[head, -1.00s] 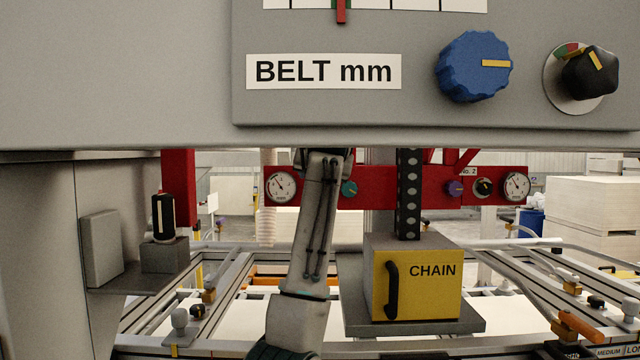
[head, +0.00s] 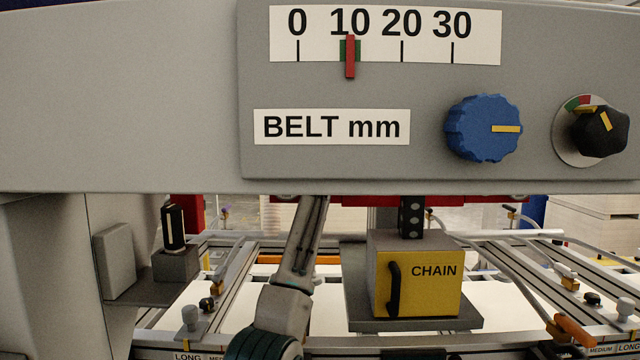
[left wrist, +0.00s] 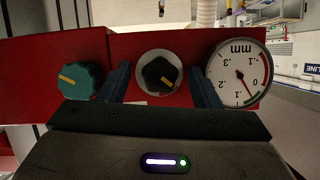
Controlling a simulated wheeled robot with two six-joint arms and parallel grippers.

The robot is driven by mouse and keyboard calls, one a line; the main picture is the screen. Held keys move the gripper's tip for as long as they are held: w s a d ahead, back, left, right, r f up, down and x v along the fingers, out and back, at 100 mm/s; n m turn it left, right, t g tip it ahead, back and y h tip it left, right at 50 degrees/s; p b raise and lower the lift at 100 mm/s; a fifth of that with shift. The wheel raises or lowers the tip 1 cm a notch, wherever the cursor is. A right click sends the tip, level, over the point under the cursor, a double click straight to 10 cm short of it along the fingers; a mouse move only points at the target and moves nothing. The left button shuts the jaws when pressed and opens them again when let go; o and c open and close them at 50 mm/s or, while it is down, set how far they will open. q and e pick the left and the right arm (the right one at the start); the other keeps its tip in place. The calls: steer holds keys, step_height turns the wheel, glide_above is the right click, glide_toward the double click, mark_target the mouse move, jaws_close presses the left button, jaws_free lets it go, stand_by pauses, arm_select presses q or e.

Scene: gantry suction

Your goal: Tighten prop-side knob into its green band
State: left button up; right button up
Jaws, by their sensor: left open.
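In the left wrist view, which shows the place upside down, a black lobed knob (left wrist: 160,74) with a yellow pointer sits on a pale round plate on a red beam (left wrist: 138,45). My left gripper (left wrist: 158,72) is open, with one dark finger on each side of this knob; contact cannot be told. No green band is clear on this knob's plate. No label shows whether it is the prop-side knob. In the head view another black knob (head: 599,131) stands on a plate with a red and green band. My left gripper is hidden there. My right gripper is in no view.
A teal knob (left wrist: 82,80) and a dial gauge (left wrist: 238,76) flank the fingers closely. In the head view, a grey panel with a blue knob (head: 483,128) and a BELT mm scale (head: 385,35) fills the top. A yellow CHAIN box (head: 418,283) stands below.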

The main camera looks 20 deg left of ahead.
arm_select(q)
steer(key=shift+c, duration=0.4)
steer(key=c, duration=0.9)
steer(key=shift+m+y, duration=0.6)
steer(key=shift+m, duration=0.1)
steer(key=o, duration=1)
steer(key=shift+d, duration=0.1)
